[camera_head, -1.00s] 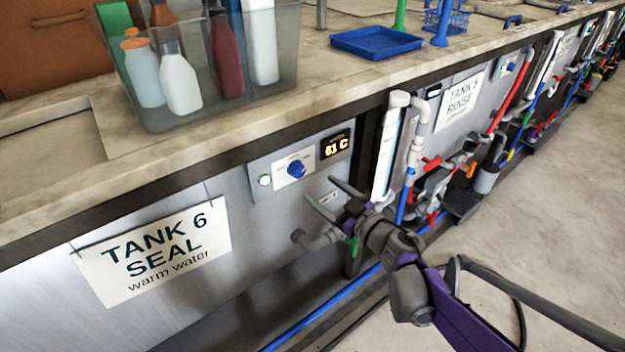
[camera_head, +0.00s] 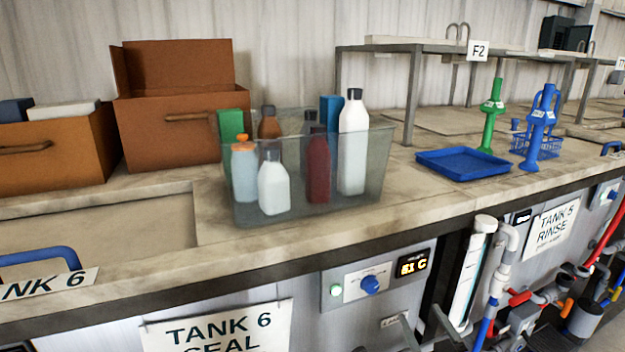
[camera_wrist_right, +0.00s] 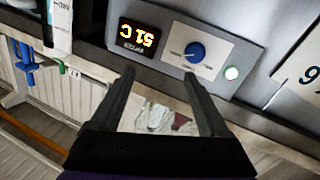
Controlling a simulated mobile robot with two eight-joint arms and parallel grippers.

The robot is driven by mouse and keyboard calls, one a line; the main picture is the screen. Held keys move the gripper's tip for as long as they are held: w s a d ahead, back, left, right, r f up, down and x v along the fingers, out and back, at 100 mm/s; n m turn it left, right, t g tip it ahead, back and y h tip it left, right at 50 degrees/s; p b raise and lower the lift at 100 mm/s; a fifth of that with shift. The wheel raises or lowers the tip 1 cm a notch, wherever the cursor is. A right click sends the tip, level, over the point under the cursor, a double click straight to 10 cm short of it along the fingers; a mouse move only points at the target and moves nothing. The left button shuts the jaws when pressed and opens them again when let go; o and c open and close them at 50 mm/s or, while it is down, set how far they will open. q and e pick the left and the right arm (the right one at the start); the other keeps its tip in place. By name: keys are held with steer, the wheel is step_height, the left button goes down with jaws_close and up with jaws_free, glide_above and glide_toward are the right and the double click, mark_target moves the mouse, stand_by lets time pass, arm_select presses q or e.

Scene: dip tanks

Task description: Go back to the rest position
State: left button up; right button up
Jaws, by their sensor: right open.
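My right gripper (camera_head: 424,324) shows only by its fingertips at the bottom edge of the head view, in front of the tank 6 panel. In the right wrist view its two dark fingers (camera_wrist_right: 159,78) are spread apart, with nothing between them. The control panel (camera_head: 375,282) with a blue knob (camera_head: 370,285) and a lit temperature display (camera_head: 412,263) is just beyond the fingers. The knob also shows in the wrist view (camera_wrist_right: 195,52), apart from the fingertips. My left gripper is not in view.
A clear bin (camera_head: 350,205) of bottles stands on the counter, beside brown boxes (camera_head: 185,135). A blue tray (camera_head: 462,165) and green and blue stands (camera_head: 491,118) are to the right. Pipes (camera_head: 500,270) run down the front right of the panel. The "TANK 6 SEAL" sign (camera_head: 220,328) hangs left.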

steer(key=s+a+f+m+g+h, duration=0.1)
steer(key=s+a+f+m+g, duration=0.15)
steer(key=s+f+g, duration=0.6)
steer(key=s+a+f+m+g+h, duration=0.1)
steer(key=s+a+f+g, duration=0.25)
steer(key=s+f, duration=0.9)
arm_select(q)
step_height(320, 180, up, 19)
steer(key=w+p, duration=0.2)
steer(key=p, duration=1.5)
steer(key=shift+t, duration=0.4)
arm_select(e)
steer(key=s+r, duration=0.3)
steer(key=r, duration=1.9)
steer(key=shift+s+a+y, duration=0.2)
steer(key=shift+a+y, duration=0.2)
steer(key=shift+a, duration=0.05)
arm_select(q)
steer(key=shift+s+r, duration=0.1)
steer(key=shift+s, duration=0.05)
arm_select(e)
steer(key=shift+s, duration=0.1)
